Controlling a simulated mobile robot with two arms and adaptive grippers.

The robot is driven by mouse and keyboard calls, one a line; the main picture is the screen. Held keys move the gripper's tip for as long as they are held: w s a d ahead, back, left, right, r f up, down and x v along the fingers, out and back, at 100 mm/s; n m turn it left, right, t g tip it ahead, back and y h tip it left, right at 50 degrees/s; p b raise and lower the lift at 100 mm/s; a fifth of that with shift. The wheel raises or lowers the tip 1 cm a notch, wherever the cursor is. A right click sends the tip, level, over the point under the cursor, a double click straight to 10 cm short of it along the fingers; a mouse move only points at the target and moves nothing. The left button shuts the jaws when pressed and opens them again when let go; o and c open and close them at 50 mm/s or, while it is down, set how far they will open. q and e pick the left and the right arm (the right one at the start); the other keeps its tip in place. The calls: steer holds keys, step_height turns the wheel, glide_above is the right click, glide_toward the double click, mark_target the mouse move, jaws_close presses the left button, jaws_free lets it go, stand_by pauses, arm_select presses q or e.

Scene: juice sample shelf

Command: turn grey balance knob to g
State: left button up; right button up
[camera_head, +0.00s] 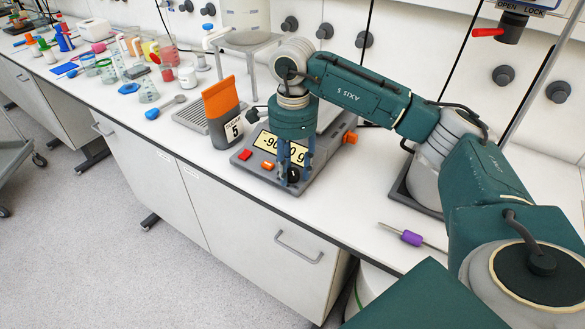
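The balance (240,160) stands on the bench at the centre, with a yellow display (267,146) on its sloped front. The display is partly covered by my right gripper; "-90" and "0 g" can be read on either side. The dark grey balance knob (293,175) is at the front, right of the small orange button. My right gripper (294,172) points down over the knob, with a finger on each side of it. Whether the fingers touch the knob cannot be made out. The markings around the knob are too small to read. My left gripper is not in view.
An orange and grey container (222,113) labelled 5 stands just left of the balance. A purple-handled tool (411,238) lies on the bench at right. Beakers and coloured bottles crowd the far left. The bench front edge runs close before the balance.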

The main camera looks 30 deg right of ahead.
mark_target(293, 171)
steer(key=shift+r, duration=0.1)
step_height(293, 171, up, 12)
stand_by(0.6)
steer(key=shift+s+f, duration=0.1)
steer(key=shift+f, duration=0.1)
stand_by(0.3)
